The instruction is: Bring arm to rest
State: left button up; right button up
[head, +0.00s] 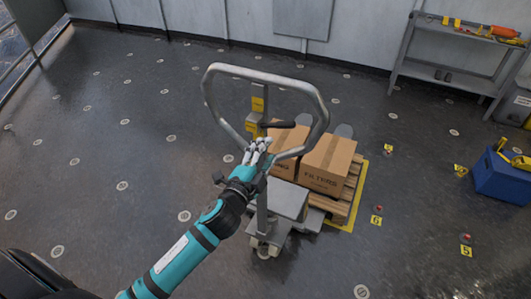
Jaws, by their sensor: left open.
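My left arm reaches up from the bottom left in teal and black. Its left gripper (258,150) is open, with pale fingers close to the lower part of the grey handle loop (207,92) of a pallet jack. I cannot tell whether the fingers touch the handle. Nothing shows held between them. The jack's grey body (287,199) stands below the handle, in front of a wooden pallet (349,196). My right gripper is not in view.
Cardboard boxes, one marked FILTERS (328,163), sit on the pallet. A blue toolbox (502,178) and numbered yellow markers (376,220) stand on the floor at right. A grey shelf (447,72) is at the back right. The floor at left is clear.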

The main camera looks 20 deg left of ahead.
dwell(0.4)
pick_arm(q)
jog(key=s+a+f+n+g+y+b, duration=0.1)
jog(key=s+f+n+g, duration=0.15)
jog(key=f, duration=1.05)
jog(key=s+a+f+n+g+b, duration=0.1)
jog(key=s+a+f+g, duration=0.15)
jog(key=f, duration=1.05)
jog(key=s+f+n+g+b, duration=0.15)
jog(key=s+f, duration=0.25)
jog(key=f, duration=0.4)
jog(key=s+f+n+g, duration=0.1)
jog(key=s+f+g, duration=0.2)
jog(key=s+f, duration=0.35)
jog(key=s+f+n+g, duration=0.2)
jog(key=s+f, duration=0.5)
jog(key=s, duration=0.3)
jog(key=s+d+f+n+g+b, duration=0.1)
jog(key=s+f+n+g, duration=0.1)
jog(key=s+f, duration=0.5)
jog(key=s+f+n+g+b, duration=0.1)
jog(key=s+f+g, duration=0.2)
jog(key=s+f, duration=0.5)
jog(key=s, duration=0.7)
jog(key=shift+s+d+n, duration=0.2)
jog(key=shift+n, duration=0.2)
jog(key=shift+g, duration=0.25)
